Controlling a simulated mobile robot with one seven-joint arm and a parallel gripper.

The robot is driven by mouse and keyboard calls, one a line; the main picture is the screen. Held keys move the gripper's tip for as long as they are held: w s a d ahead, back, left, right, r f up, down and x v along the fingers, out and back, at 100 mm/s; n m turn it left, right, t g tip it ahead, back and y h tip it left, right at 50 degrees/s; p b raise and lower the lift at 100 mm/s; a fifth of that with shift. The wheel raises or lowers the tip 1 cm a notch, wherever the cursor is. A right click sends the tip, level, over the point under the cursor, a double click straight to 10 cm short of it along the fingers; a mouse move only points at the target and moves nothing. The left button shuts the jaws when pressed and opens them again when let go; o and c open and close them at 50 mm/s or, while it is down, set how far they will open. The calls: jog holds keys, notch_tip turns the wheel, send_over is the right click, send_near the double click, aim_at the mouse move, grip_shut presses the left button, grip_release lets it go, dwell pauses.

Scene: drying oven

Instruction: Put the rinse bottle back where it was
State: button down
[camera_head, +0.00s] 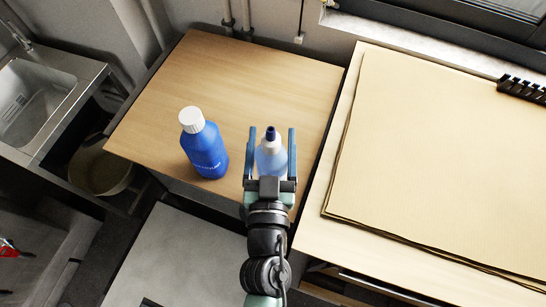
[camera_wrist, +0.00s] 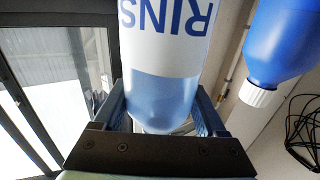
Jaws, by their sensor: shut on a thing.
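The rinse bottle (camera_head: 270,160) is clear-bodied with bluish liquid and a dark blue cap. My gripper (camera_head: 272,130) is shut on it, with one finger on each side. In the wrist view the rinse bottle (camera_wrist: 165,50) shows large blue letters "RINS", upside down, between my gripper's fingers (camera_wrist: 161,105). The bottle is over the front right part of the wooden table (camera_head: 240,75). I cannot tell whether its base touches the tabletop; my gripper hides its lower part.
A blue bottle with a white cap (camera_head: 205,150) stands just left of the rinse bottle. Brown sheets (camera_head: 430,150) cover the bench at right. A sink (camera_head: 40,100) is at far left, with a bin (camera_head: 100,172) beside it. The table's back half is clear.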

jog(key=shift+w+f+b, duration=0.1)
jog(key=shift+f+b, duration=1)
jog(key=shift+f, duration=1.35)
jog(key=shift+f, duration=0.15)
grip_release()
jog(key=s+b, duration=0.3)
jog(key=s, duration=0.9)
